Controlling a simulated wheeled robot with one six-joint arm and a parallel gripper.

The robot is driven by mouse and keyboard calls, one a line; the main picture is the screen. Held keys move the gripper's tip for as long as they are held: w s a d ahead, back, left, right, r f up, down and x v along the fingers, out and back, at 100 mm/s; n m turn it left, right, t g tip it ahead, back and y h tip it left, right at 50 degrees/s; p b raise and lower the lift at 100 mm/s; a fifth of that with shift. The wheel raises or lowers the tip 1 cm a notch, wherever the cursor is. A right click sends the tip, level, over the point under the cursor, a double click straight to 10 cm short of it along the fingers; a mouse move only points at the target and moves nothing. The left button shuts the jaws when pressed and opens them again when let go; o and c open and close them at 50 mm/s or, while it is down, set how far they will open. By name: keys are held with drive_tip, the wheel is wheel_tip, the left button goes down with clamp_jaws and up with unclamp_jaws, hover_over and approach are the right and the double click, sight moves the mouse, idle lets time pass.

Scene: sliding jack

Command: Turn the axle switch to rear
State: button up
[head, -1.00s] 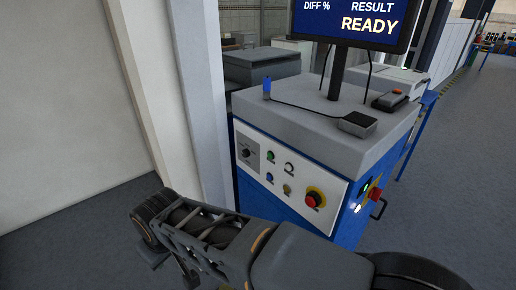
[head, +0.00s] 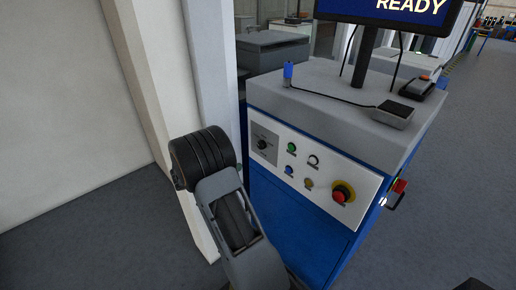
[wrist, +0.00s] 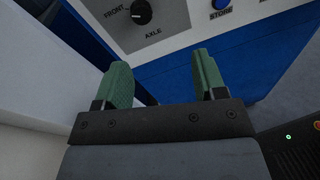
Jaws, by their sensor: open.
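The axle switch is a black rotary knob (head: 263,144) on a grey plate at the left end of the white control panel. It also shows in the wrist view (wrist: 141,12), upside the label AXLE, with FRONT printed to its left. Its pointer appears to lean toward the FRONT side, but the upper edge of the frame cuts the plate. My gripper (wrist: 160,85) has two green fingers held wide apart with nothing between them. It is below the knob in the wrist view and does not touch it.
The control panel (head: 325,184) also bears green, white, blue and yellow buttons and a red emergency stop (head: 342,192). The blue cabinet (head: 305,232) stands beside a white pillar (head: 213,70), close to my arm. Open floor lies at the right.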

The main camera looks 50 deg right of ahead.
sight(259, 146)
drive_tip(key=d, duration=0.5)
drive_tip(key=d+f+n+h+p, duration=0.1)
drive_tip(key=d, duration=0.4)
drive_tip(key=d+n+t+p, duration=0.1)
drive_tip(key=d, duration=0.4)
drive_tip(key=shift+w+f+h, duration=0.2)
drive_tip(key=shift+f+h, duration=0.1)
drive_tip(key=shift+h, duration=0.1)
drive_tip(key=c, duration=0.9)
